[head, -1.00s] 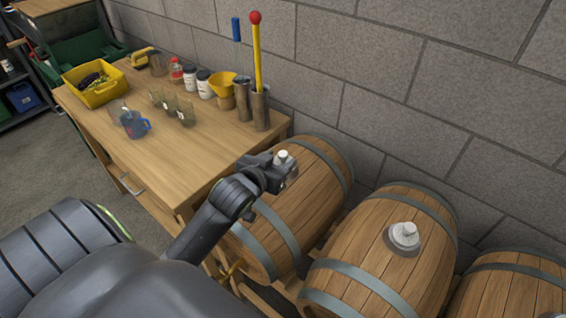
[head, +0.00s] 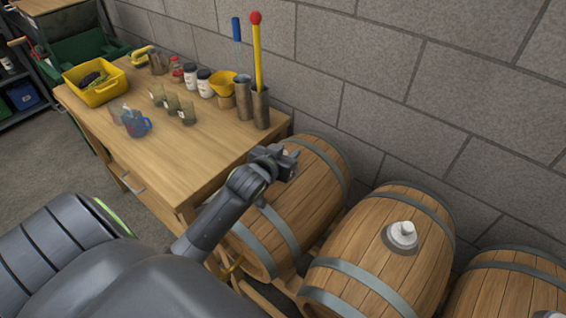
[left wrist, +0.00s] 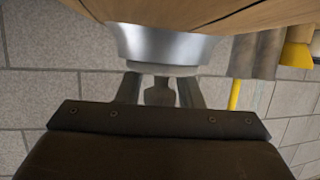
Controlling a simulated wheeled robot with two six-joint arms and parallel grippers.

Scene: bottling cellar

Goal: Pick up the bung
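The bung (left wrist: 160,92) shows upside down in the left wrist view, with a grey knob below a pale ring and a shiny metal collar (left wrist: 160,45) on the barrel. My left gripper (head: 288,160) is at the top of the left barrel (head: 310,195). In the left wrist view, its two fingers (left wrist: 160,98) stand on either side of the knob, with a narrow gap at each side. In the head view the gripper hides this bung. My right gripper is not in view.
A middle barrel (head: 385,265) carries another pale bung (head: 403,235); a third barrel (head: 510,290) is cut off at right. A wooden table (head: 150,170) with jars, cups, a yellow tray (head: 95,88) and tall tools stands at left. A block wall (head: 400,90) rises close behind.

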